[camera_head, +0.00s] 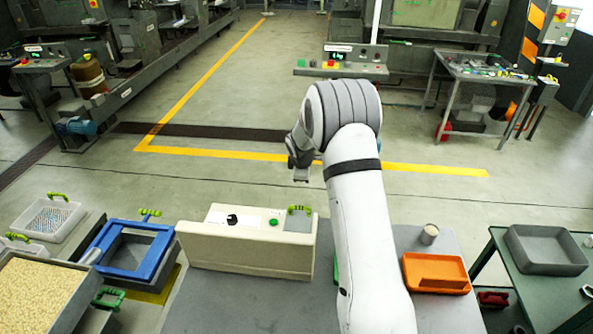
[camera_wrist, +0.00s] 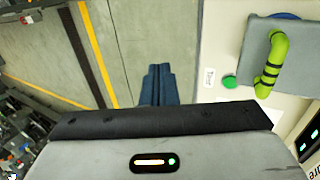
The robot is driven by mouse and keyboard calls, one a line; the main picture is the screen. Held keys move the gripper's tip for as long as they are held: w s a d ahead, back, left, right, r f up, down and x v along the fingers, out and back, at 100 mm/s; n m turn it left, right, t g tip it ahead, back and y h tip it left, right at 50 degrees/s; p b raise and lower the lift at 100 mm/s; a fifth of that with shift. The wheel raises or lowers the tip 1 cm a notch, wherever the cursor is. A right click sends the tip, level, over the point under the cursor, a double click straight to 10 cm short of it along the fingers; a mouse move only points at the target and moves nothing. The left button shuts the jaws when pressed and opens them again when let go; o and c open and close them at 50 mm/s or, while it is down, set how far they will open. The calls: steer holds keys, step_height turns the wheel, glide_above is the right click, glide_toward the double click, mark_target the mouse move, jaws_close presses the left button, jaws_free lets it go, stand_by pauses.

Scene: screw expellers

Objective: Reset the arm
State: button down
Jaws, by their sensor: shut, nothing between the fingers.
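My arm (camera_head: 360,210) reaches forward over the grey table in the head view, bent at the top. My gripper (camera_head: 301,172) hangs at its end, left of the upper arm. In the wrist view my gripper (camera_wrist: 157,75) shows its two dark blue fingers together, with nothing between them. It is above and beyond a cream box (camera_head: 245,247) with a black knob, a green button and a green handle. In the wrist view that box (camera_wrist: 218,60) lies to the right of the fingers, apart from them.
The grey table (camera_head: 225,300) also bears an orange tray (camera_head: 435,273) and a small cup (camera_head: 429,234). A blue frame (camera_head: 128,250) and a bin of pale pellets stand left. A grey tray (camera_head: 545,250) is right. Open floor with yellow lines lies beyond; machines stand behind.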

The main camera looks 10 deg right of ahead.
steer(key=s+a+r+m+b, duration=0.2)
steer(key=s+r+m+b, duration=0.35)
steer(key=s+r, duration=1.05)
steer(key=s+a+f+m+b, duration=0.1)
steer(key=s+m, duration=0.3)
steer(key=s, duration=0.9)
steer(key=s+a+f+m+g+y+b, duration=0.1)
steer(key=s+m, duration=0.3)
steer(key=s, duration=1)
steer(key=shift+s+a+f+m+g+y+b, duration=0.2)
steer(key=shift+a+f+m+g+y+b, duration=0.1)
steer(key=shift+a+f+m+b, duration=0.05)
